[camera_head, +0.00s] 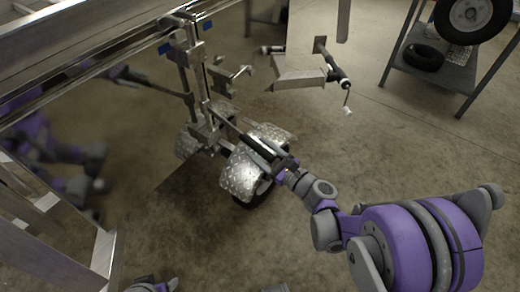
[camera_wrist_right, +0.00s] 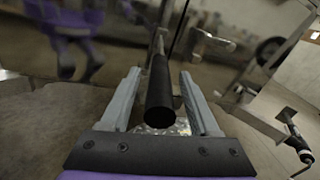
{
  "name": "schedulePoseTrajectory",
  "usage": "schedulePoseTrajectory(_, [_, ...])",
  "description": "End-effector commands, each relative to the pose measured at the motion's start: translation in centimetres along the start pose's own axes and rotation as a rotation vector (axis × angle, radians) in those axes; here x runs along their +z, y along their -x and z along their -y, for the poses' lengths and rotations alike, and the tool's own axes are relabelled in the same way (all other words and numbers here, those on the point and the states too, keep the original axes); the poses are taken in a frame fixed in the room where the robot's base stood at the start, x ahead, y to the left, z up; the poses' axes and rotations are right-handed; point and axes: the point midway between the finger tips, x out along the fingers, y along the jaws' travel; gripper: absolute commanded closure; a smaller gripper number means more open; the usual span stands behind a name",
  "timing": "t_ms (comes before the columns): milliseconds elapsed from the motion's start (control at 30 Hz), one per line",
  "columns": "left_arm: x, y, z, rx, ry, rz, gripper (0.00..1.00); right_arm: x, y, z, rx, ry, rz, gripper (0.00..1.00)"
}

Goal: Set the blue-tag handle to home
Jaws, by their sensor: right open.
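A metal lever with a black grip, the handle (camera_head: 262,147), slants down to the right from an upright metal mechanism (camera_head: 196,80) on the trailer. Blue tags (camera_head: 166,48) (camera_head: 207,26) sit on the rail near the mechanism's top. My right gripper (camera_head: 280,160) is at the grip's lower end, above the tread-plate fender. In the right wrist view, the black grip (camera_wrist_right: 160,88) lies lengthwise between the two open fingers of my right gripper (camera_wrist_right: 158,100), with gaps on both sides.
A tread-plate fender (camera_head: 242,172) over a wheel lies just under the grip. Another bracket with a black-ended crank (camera_head: 338,76) stands to the right. A rack with tyres (camera_head: 440,60) is at the upper right.

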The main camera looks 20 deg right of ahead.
Motion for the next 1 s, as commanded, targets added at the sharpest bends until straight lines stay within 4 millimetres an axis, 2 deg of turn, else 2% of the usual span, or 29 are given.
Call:
schedulePoseTrajectory(200, [0.0,0.01,0.0,0.0,0.0,0.0,0.38,0.01,0.0,0.01,0.0,0.0,0.0,0.4])
schedulePoseTrajectory(533, [0.0,0.01,0.0,0.0,0.0,0.0,0.38,0.0,0.03,0.01,0.0,0.001,0.0,0.99])
schedulePoseTrajectory(1000, [0.0,0.01,0.0,0.0,0.0,0.0,0.38,0.0,0.04,0.0,0.0,0.001,-0.001,1.0])
